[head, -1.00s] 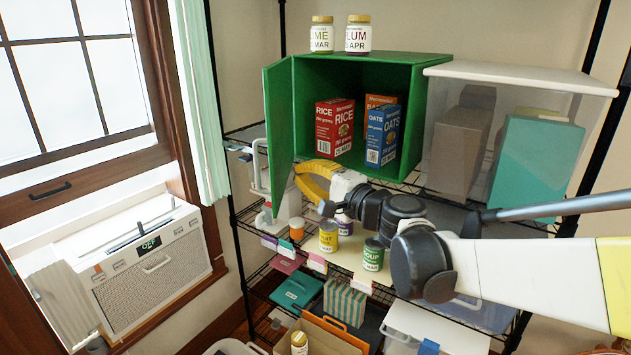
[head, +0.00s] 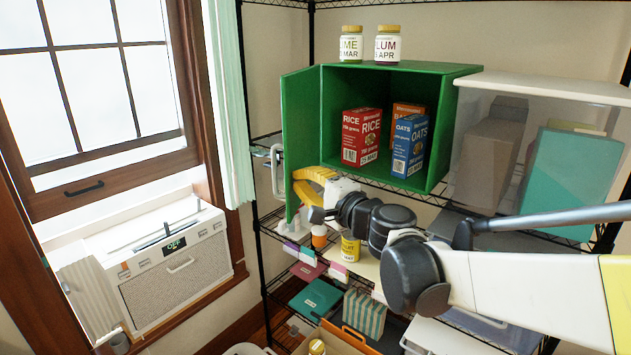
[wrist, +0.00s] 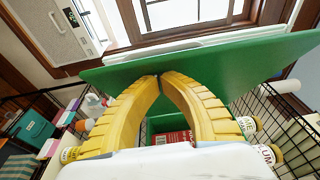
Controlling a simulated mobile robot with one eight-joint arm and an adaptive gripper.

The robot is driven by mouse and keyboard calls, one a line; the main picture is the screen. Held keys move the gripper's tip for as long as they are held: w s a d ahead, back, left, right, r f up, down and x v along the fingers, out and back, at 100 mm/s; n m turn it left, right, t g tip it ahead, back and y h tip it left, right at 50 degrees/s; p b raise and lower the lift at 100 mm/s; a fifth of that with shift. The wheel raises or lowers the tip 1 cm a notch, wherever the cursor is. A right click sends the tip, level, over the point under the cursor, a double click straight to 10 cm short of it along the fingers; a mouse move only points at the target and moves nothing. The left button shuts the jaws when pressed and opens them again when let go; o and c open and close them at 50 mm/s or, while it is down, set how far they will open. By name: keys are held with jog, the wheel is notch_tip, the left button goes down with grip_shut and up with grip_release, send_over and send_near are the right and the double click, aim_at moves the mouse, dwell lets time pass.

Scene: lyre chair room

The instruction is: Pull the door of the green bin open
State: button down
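The green bin (head: 420,72) stands on the wire shelf with its front open. Its green door (head: 301,130) is swung out to the left side and stands wide open. Inside are a red rice box (head: 361,137), a blue oats box (head: 409,145) and an orange box partly hidden behind. My gripper (head: 299,184) has yellow fingers and is at the lower inner side of the door. In the wrist view its fingertips (wrist: 160,78) meet close to the door (wrist: 215,60), with nothing visible between them. I cannot tell whether they touch the door.
Two jars (head: 369,45) stand on top of the bin. A clear container with a white lid (head: 545,87) is to its right. Jars and several cards sit on the shelf below. A window air conditioner (head: 175,262) is at the left, with free room between it and the door.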

jog(key=w+a, duration=0.3)
jog(key=a, duration=0.6)
jog(key=w+a, duration=0.4)
jog(key=a, duration=0.4)
jog(key=shift+a, duration=0.35)
jog(key=s+d+f+n+g+h+b, duration=0.1)
jog(key=s+d+f+n+b, duration=0.15)
jog(key=s+d, duration=0.55)
jog(key=s+d+f+n+g+b, duration=0.1)
jog(key=s+d+f+n+b, duration=0.2)
jog(key=s+d, duration=0.5)
jog(key=s+d+f+n+g+h+b, duration=0.2)
jog(key=s+d+f+h, duration=0.3)
jog(key=s+d+f, duration=0.5)
jog(key=s+d+f+n+g+h+b, duration=0.2)
jog(key=s+d+f+h+b, duration=0.3)
jog(key=s+d+f, duration=0.6)
jog(key=d+f, duration=0.4)
jog(key=d, duration=0.1)
jog(key=shift+d+g+h, duration=0.3)
jog(key=shift+d+g, duration=0.05)
jog(key=shift+g, duration=0.05)
